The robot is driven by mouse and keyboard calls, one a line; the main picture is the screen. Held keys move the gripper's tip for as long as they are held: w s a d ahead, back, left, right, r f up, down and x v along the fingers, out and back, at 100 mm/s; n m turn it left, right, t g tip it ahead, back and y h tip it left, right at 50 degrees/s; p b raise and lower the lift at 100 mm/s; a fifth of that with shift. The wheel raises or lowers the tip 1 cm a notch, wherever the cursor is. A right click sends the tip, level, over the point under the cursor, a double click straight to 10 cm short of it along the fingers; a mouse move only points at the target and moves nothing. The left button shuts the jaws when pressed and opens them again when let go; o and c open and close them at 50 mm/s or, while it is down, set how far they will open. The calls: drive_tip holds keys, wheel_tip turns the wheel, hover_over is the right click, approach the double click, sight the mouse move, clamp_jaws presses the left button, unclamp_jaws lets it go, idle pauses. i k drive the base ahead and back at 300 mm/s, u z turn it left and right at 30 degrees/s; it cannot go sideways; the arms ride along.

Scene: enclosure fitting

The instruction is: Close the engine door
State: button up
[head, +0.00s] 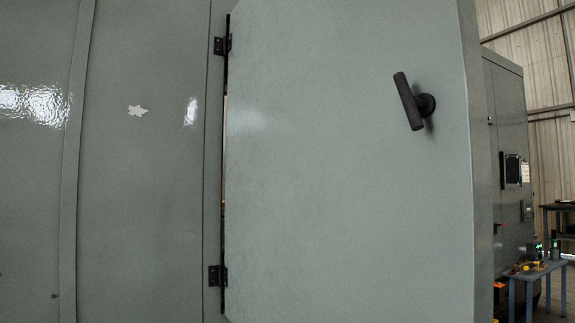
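The engine door (345,170) is a large flat grey-green panel that fills the middle of the head view. It hangs on two black hinges at its left edge, an upper hinge (222,46) and a lower hinge (217,276). A narrow dark gap with a light strip in it runs along the hinge side. A black T-shaped handle (408,101), tilted, sits near the upper right of the door. The door's top and bottom edges are out of frame. How far it stands from its frame cannot be told for sure. My gripper is not in view.
Grey enclosure panels (140,200) continue to the left. At the right stand another grey cabinet (508,130) with a dark panel and a blue table (538,272) bearing small items. A corrugated wall (535,70) is behind. A strip of floor shows at lower right.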

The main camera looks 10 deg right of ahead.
sight(338, 211)
drive_tip(key=i, duration=0.85)
